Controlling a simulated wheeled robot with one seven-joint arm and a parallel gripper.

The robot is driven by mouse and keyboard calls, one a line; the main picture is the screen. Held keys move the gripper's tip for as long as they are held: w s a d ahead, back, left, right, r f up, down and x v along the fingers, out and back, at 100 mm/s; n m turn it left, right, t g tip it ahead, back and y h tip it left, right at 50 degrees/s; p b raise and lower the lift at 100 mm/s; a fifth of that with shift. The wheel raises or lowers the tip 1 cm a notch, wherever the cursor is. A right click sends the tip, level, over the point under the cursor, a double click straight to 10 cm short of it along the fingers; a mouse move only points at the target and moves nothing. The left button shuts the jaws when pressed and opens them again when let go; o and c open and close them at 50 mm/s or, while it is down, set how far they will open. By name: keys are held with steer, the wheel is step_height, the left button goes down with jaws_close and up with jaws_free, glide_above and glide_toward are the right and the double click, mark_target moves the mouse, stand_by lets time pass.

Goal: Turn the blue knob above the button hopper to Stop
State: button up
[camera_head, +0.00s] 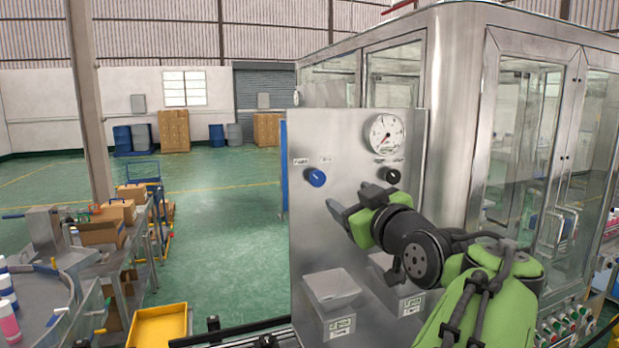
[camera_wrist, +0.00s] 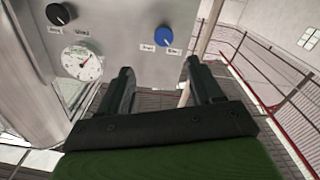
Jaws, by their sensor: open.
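The blue knob (camera_head: 316,178) is on the upper left of the steel panel (camera_head: 345,235), with small labels above it. The knob also shows in the wrist view (camera_wrist: 164,36), between two labels and ahead of the fingers. The label text is too small to read surely. My gripper (camera_head: 338,210) is open and empty, in front of the panel, below and to the right of the knob. In the wrist view its two dark fingers (camera_wrist: 158,76) stand apart, with the knob beyond the gap between their tips. The gripper is not touching the knob.
A black knob (camera_head: 391,176) and a round gauge (camera_head: 386,134) are on the panel's right side. Two steel hoppers are on the lower panel, the left one (camera_head: 333,290) clear, the right partly hidden by my arm. A glass-doored machine (camera_head: 520,130) stands at right.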

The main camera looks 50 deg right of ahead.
mark_target(319, 181)
steer(key=p+x, duration=0.3)
steer(key=x, duration=0.9)
steer(key=shift+w+a+r+p, duration=0.15)
steer(key=shift+w+p, duration=0.1)
steer(key=shift+p, duration=0.1)
steer(key=shift+w, duration=0.45)
steer(key=shift+s, duration=0.1)
steer(key=shift+c, duration=1.1)
steer(key=c, duration=0.8)
steer(key=shift+c, duration=0.2)
